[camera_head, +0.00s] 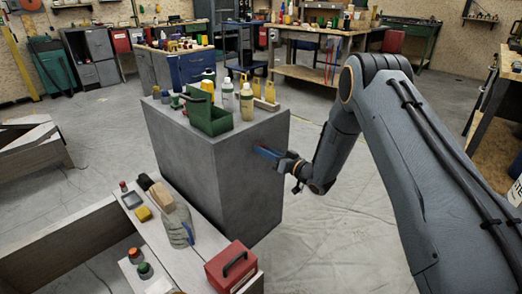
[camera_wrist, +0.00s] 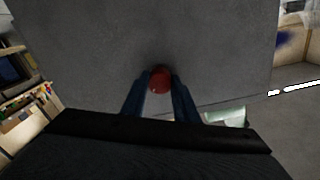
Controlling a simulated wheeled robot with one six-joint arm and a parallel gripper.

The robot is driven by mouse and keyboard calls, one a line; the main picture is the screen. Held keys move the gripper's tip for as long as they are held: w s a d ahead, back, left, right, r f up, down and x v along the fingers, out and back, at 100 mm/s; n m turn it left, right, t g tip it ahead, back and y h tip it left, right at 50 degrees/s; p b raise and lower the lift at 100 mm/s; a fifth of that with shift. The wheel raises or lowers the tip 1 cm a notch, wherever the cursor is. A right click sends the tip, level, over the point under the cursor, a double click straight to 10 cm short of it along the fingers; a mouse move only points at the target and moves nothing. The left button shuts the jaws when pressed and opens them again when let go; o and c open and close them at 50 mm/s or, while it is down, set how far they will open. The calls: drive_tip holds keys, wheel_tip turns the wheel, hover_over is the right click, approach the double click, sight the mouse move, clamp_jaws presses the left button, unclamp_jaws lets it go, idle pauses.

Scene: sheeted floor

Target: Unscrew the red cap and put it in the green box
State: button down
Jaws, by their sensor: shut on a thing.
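The red cap (camera_wrist: 159,80) shows as a round red shape between the two blue fingers of my gripper (camera_wrist: 161,76) in the wrist view. The gripper is shut on it. The cap is close to the face of a grey block (camera_wrist: 90,60), with a dark shadow around it; I cannot tell whether it is still attached. In the head view my gripper (camera_head: 269,153) is at the right-hand side face of the grey block (camera_head: 180,155), and the cap is mostly hidden. The green box (camera_head: 212,119) is open-topped and stands on the block's top, left of and above my gripper.
Bottles (camera_head: 246,101) and small items share the block's top around the green box. A low bench in front holds a clear jug (camera_head: 178,226), brushes and a red toolbox (camera_head: 231,268). The sheeted floor (camera_head: 350,210) right of the block is clear.

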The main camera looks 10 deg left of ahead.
drive_tip(key=n, duration=1.2)
drive_tip(key=c, duration=2)
unclamp_jaws()
drive_tip(key=shift+n, duration=0.5)
drive_tip(key=shift+c, duration=0.2)
clamp_jaws()
drive_tip(key=shift+s+d, duration=0.15)
drive_tip(key=shift+d, duration=0.05)
drive_tip(key=shift+s+d, duration=0.2)
drive_tip(key=shift+d, duration=0.1)
drive_tip(key=shift+p+v, duration=0.85)
drive_tip(key=shift+v, duration=0.5)
drive_tip(key=shift+s+d, duration=0.2)
drive_tip(key=shift+d, duration=0.05)
